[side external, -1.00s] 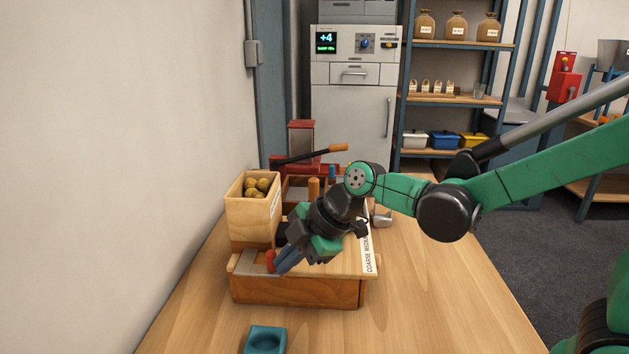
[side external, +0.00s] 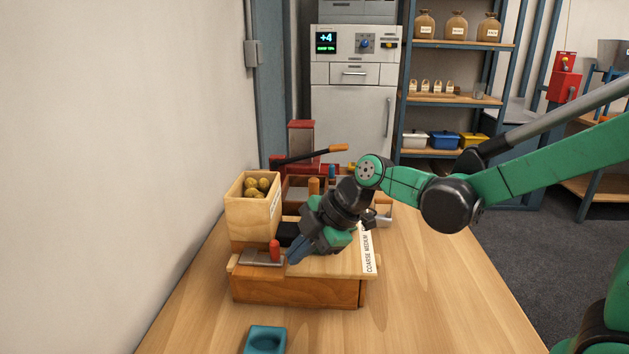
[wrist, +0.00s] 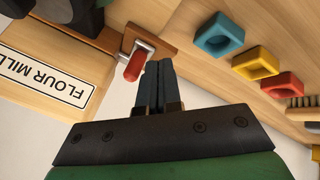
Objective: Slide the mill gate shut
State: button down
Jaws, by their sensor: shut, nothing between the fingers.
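The mill gate is a grey metal plate (side external: 258,258) with an upright red knob (side external: 274,250), at the left of the wooden mill's top (side external: 330,266). In the wrist view the red knob (wrist: 133,66) stands on the plate (wrist: 143,46), just left of my fingers. My gripper (side external: 291,260) is shut and empty, its blue fingertips low beside the knob, on its right. The fingers also show together in the wrist view (wrist: 152,78). A small gap shows between knob and fingers; contact is hard to judge.
A wooden hopper of chestnuts (side external: 253,205) stands behind the gate. A teal cup block (side external: 266,340) lies in front of the mill. A red machine with a black lever (side external: 312,157) is farther back. The table's right side is clear.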

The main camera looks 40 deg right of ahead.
jog(key=s+v, duration=0.1)
jog(key=v, duration=1)
jog(key=shift+s+a+f, duration=0.25)
jog(key=shift+s+f, duration=0.1)
jog(key=shift+f, duration=0.05)
notch_tip(320, 180, down, 5)
jog(key=s+d+m+t+h, duration=0.1)
jog(key=m+h, duration=0.3)
jog(key=m, duration=1.1)
jog(key=shift+s+d+f+m, duration=0.25)
jog(key=shift+s+d+m, duration=0.15)
jog(key=shift+s+d, duration=0.45)
